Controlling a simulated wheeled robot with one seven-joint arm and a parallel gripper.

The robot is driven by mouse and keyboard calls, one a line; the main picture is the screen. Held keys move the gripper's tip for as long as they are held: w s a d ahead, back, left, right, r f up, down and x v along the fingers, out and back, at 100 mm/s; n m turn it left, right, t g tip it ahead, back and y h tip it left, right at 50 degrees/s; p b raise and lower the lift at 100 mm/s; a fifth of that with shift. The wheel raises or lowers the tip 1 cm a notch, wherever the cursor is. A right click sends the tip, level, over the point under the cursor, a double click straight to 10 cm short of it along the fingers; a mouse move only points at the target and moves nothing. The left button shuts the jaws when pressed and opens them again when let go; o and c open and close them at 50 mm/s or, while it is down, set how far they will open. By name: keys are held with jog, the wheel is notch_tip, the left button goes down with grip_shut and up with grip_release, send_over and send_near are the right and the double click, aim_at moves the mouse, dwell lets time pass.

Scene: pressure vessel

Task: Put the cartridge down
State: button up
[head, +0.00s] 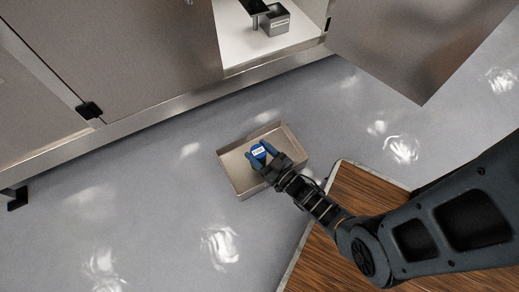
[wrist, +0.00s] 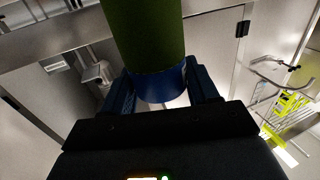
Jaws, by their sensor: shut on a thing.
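The cartridge (head: 258,151) shows in the head view as a blue end with a white label. In the wrist view the cartridge (wrist: 148,35) is a green cylinder with a blue band at its near end, and its far end is cut off by the frame. My gripper (head: 263,158) is shut on it, with a blue finger on each side of the blue band. In the head view the gripper and cartridge are over a shallow tan tray (head: 235,166). I cannot tell whether the cartridge touches the tray bottom.
A steel cabinet (head: 130,55) stands behind the tray, with an open compartment holding a small grey box (head: 277,20). Its open door (head: 405,45) juts out at upper right. A wood-topped surface (head: 345,215) lies at lower right. Grey floor (head: 130,200) is clear on the left.

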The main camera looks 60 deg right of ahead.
aim_at(264, 161)
notch_tip(264, 161, down, 4)
jog(key=shift+d+r+b, duration=0.1)
jog(key=shift+r+b, duration=0.1)
jog(key=shift+b, duration=1)
jog(key=shift+r, duration=0.1)
jog(key=o, duration=1.5)
